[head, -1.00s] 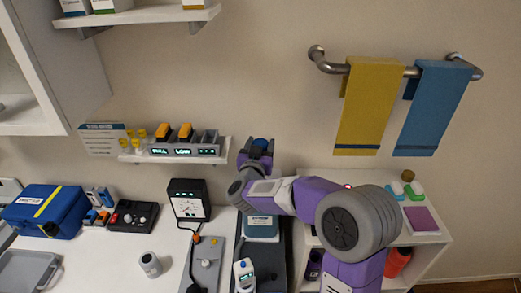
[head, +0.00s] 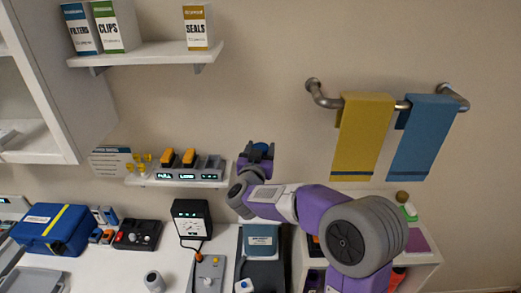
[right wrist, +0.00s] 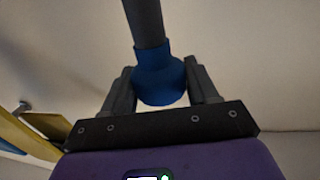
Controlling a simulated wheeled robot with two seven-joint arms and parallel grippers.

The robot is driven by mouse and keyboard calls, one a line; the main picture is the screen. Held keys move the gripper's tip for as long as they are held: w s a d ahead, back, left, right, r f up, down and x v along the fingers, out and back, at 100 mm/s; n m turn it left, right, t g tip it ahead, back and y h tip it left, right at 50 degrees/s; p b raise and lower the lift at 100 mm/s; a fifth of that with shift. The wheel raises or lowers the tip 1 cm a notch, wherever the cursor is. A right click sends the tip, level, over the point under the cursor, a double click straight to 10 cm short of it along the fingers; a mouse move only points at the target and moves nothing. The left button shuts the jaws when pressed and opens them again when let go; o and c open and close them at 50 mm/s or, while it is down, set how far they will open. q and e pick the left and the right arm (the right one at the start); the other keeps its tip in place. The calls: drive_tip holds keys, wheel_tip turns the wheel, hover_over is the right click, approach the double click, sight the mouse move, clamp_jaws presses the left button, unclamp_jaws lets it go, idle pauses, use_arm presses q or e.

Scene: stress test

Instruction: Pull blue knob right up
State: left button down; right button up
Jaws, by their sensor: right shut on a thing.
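The blue knob (head: 261,147) is at my right gripper (head: 257,153), high in front of the wall, right of the small wall shelf. In the right wrist view the knob (right wrist: 158,82) is a blue flared piece on a dark grey rod (right wrist: 144,22). It sits between the two dark fingers of the right gripper (right wrist: 160,88), which is shut on it. In the head view the gripper hides most of the knob. Below the gripper stands a blue-grey device (head: 261,237) on a dark base (head: 262,274). My left gripper is out of view.
A wall shelf (head: 178,184) with orange-topped units is left of the gripper. A gauge box (head: 192,219) and grey panel (head: 207,272) stand on the counter. A towel rail (head: 325,102) with yellow and blue towels is at right. A white cubby (head: 423,253) stands behind my arm.

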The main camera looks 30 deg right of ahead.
drive_tip(key=o, duration=1.3)
drive_tip(key=shift+r, duration=0.45)
drive_tip(key=shift+c, duration=0.2)
drive_tip(key=shift+o, duration=0.6)
drive_tip(key=shift+f, duration=0.15)
drive_tip(key=b+v, duration=0.1)
drive_tip(key=v, duration=0.6)
drive_tip(key=shift+s+a, duration=0.2)
drive_tip(key=shift+a, duration=0.05)
